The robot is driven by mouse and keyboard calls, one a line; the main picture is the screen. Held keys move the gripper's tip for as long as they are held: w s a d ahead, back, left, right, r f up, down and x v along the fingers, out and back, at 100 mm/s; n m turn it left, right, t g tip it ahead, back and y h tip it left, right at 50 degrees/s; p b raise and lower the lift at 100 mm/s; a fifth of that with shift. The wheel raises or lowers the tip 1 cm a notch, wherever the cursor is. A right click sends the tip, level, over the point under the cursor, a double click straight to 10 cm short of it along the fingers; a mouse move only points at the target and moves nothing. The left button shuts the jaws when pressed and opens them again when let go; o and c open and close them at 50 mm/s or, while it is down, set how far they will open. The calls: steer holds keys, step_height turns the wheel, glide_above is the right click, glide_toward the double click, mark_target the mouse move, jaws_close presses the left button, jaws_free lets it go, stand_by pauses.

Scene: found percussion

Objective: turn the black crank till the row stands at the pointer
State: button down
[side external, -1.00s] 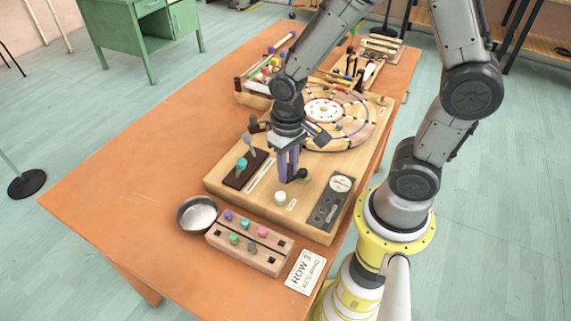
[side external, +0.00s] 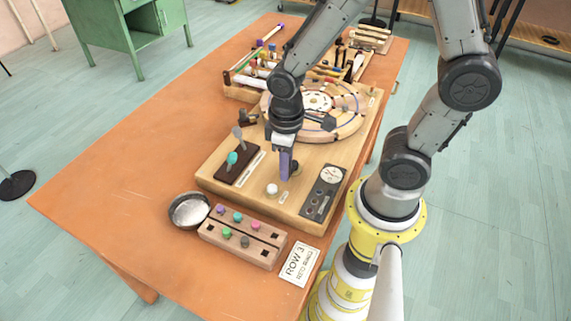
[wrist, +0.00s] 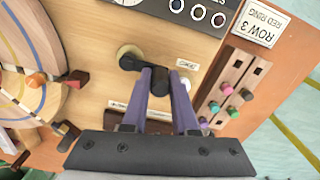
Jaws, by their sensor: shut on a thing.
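My gripper (side external: 287,178) is low over the front of the wooden board, its purple fingers pointing down. In the wrist view my gripper (wrist: 163,78) is shut on the knob end of the black crank (wrist: 131,60), whose pivot sits on a round plate. In the side view my fingers mostly hide the crank. The round disc (side external: 350,124) with coloured segments lies on the board behind my gripper, partly covered by my arm. Its edge also shows in the wrist view (wrist: 18,75). A small dark block with a reddish part (wrist: 74,78) is at that edge; I cannot tell if it is the pointer.
A card reading ROW 3, RED RING (side external: 300,263) lies by a wooden block with coloured pegs (side external: 239,247). A metal bowl (side external: 188,210) is left of it. The table's left side is clear.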

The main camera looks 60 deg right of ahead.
steer(key=shift+w, duration=0.1)
steer(key=c, duration=0.7)
jaws_free()
step_height(320, 180, up, 14)
steer(key=shift+f, duration=0.1)
stand_by(0.3)
steer(key=shift+s+d+r+m+t, duration=0.35)
steer(key=shift+s+r+t, duration=0.4)
steer(key=shift+s+t, duration=0.3)
steer(key=shift+s+d+r+m+t, duration=0.35)
steer(key=shift+s+r+t, duration=0.4)
steer(key=shift+s, duration=0.45)
steer(key=shift+s+d+r+m+t, duration=0.35)
steer(key=shift+s+r+t, duration=0.35)
steer(key=shift+s+t, duration=0.35)
